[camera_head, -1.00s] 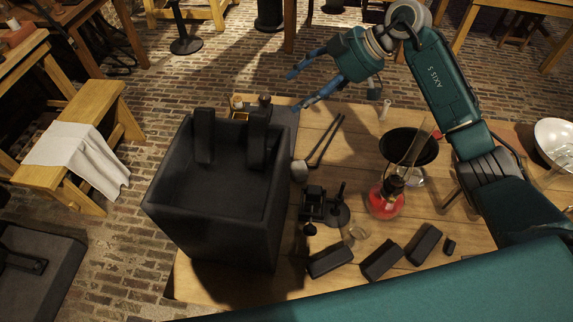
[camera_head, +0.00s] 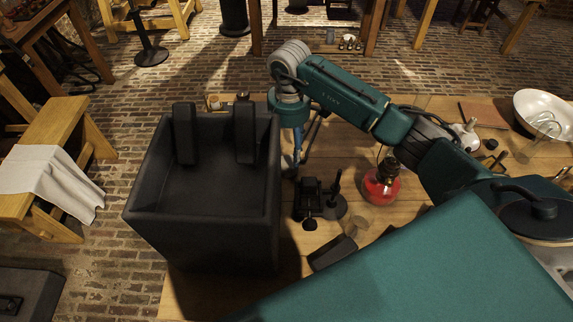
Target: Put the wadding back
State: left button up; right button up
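My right gripper (camera_head: 298,158) comes in from the right and points down just beyond the right wall of a large dark open-topped box (camera_head: 205,225). Its blue fingers show edge-on, so I cannot tell whether they are open or shut. A small pale lump (camera_head: 289,172), possibly the wadding, shows low beside the fingertips at the box's right edge. I cannot tell whether the fingers touch it. The dark box holds two upright dark slabs (camera_head: 185,133) at its far wall. My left gripper is not in view.
A red-bodied lamp or flask (camera_head: 380,186) and a small black stand (camera_head: 309,200) are on the wooden table right of the box. Dark blocks (camera_head: 333,252) lie nearer. A white bowl (camera_head: 545,112) sits at the far right. My arm hides much of the table.

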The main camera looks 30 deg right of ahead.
aim_at(288, 162)
jog(key=shift+f, duration=0.7)
jog(key=shift+a+f+p, duration=0.1)
jog(key=shift+f+p, duration=0.4)
jog(key=shift+f, duration=1.9)
jog(key=c, duration=1)
jog(key=shift+r, duration=0.15)
notch_tip(288, 162, up, 19)
jog(key=shift+w+f+b, duration=0.1)
jog(key=shift+b, duration=1.15)
jog(key=shift+r, duration=0.5)
